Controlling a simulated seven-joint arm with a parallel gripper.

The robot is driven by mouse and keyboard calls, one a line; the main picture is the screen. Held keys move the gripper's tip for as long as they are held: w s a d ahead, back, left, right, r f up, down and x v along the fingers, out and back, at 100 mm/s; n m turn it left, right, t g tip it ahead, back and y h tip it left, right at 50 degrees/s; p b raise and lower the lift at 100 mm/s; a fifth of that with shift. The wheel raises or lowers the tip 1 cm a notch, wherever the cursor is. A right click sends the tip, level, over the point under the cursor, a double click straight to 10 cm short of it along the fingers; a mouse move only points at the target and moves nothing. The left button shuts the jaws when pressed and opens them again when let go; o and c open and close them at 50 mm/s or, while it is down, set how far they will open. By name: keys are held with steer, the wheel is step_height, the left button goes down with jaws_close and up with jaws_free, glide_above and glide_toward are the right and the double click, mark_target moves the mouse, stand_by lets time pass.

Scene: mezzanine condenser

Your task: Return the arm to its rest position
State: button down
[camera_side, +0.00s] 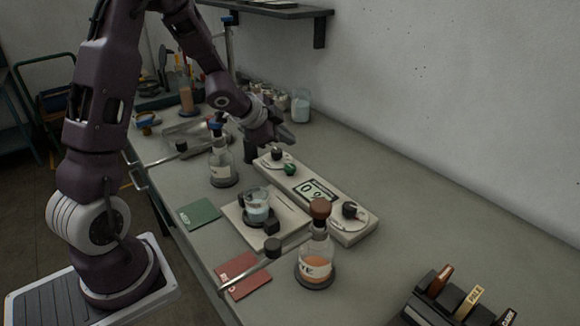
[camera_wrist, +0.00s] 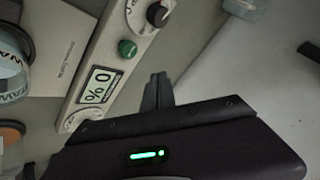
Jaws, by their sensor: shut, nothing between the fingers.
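My gripper (camera_side: 282,140) is at the end of my bent arm, above the far end of the long white control unit (camera_side: 338,222). In the wrist view its narrow fingers (camera_wrist: 158,90) are together, with nothing between them. They show over the bench beside the control unit, clear of its green button (camera_wrist: 127,48) and black knob (camera_wrist: 158,14). The unit's display reads "0 %" in the side view. I cannot tell the exact height of the fingers above the bench.
A beaker (camera_side: 257,207) stands on a white plate beside the control unit. A clamped flask with orange contents (camera_side: 315,265) is nearer, and another flask (camera_side: 222,165) is behind. Jars (camera_side: 300,106) stand by the wall. A shelf (camera_side: 270,11) overhangs the back. The right bench is mostly clear.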

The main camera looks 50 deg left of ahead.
stand_by(0.4)
steer(key=s+d+r+n+g+y, duration=0.1)
steer(key=s+d+r+n+y, duration=0.35)
steer(key=s+r, duration=0.65)
steer(key=s+d+n+g+h, duration=0.1)
steer(key=s+d+h, duration=0.1)
steer(key=s+d, duration=0.4)
steer(key=s+d+r+n+g+h, duration=0.1)
steer(key=s+d+n+h, duration=0.1)
steer(key=s+d, duration=0.5)
steer(key=s+h, duration=0.1)
steer(key=s, duration=0.4)
steer(key=shift+s+r+g, duration=0.3)
steer(key=shift+s, duration=0.1)
steer(key=shift+h, duration=0.25)
